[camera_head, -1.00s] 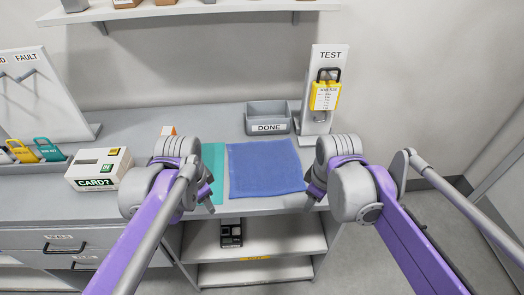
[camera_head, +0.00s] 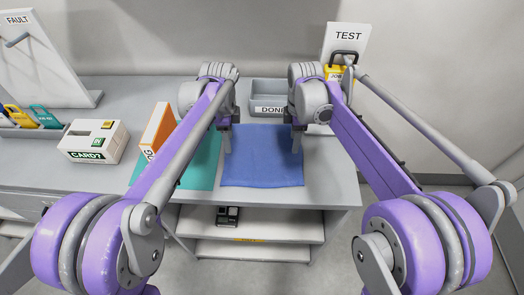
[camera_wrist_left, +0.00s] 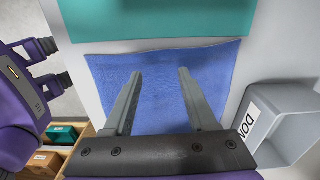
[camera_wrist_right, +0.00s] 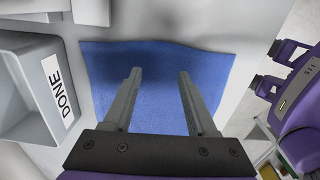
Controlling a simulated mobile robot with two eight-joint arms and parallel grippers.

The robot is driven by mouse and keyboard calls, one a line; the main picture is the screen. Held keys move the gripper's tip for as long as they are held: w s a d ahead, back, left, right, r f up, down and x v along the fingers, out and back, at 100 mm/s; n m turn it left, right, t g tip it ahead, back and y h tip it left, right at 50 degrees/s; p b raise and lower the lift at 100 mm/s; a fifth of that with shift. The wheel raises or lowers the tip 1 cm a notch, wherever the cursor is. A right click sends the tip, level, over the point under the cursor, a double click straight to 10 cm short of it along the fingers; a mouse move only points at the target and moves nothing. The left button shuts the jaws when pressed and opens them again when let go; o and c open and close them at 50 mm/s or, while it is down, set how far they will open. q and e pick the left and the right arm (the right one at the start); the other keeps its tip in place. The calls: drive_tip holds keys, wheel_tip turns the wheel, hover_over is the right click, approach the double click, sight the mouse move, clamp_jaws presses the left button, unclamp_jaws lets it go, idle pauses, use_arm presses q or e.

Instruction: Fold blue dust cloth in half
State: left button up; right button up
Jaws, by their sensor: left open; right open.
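The blue dust cloth (camera_head: 262,168) lies flat and spread out on the table, with slightly wavy edges. It also shows in the left wrist view (camera_wrist_left: 160,90) and the right wrist view (camera_wrist_right: 158,85). My left gripper (camera_head: 227,150) is open over the cloth's left side, with both fingers pointing down at it in its wrist view (camera_wrist_left: 160,75). My right gripper (camera_head: 297,147) is open over the cloth's right side, also with the cloth between and beyond its fingers (camera_wrist_right: 158,75). Neither holds cloth. Whether the fingertips touch it I cannot tell.
A grey DONE tray (camera_head: 268,91) stands behind. The CARD? box (camera_head: 93,141) is further left. A TEST stand (camera_head: 345,42) is at the back right.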

use_arm(q)
wheel_tip(320, 180, down, 3)
drive_tip(key=shift+w+f, duration=0.15)
use_arm(e)
wheel_tip(320, 180, down, 3)
drive_tip(key=shift+w+f, duration=0.15)
drive_tip(key=shift+f, duration=0.05)
use_arm(q)
drive_tip(key=shift+f, duration=0.3)
use_arm(e)
drive_tip(key=shift+f, duration=0.25)
use_arm(q)
drive_tip(key=shift+f, duration=0.2)
use_arm(e)
drive_tip(key=shift+f, duration=0.25)
use_arm(q)
drive_tip(key=shift+r, duration=0.1)
drive_tip(key=shift+c, duration=0.9)
use_arm(e)
drive_tip(key=shift+r, duration=0.1)
drive_tip(key=shift+c, duration=0.9)
use_arm(q)
clamp_jaws()
use_arm(e)
clamp_jaws()
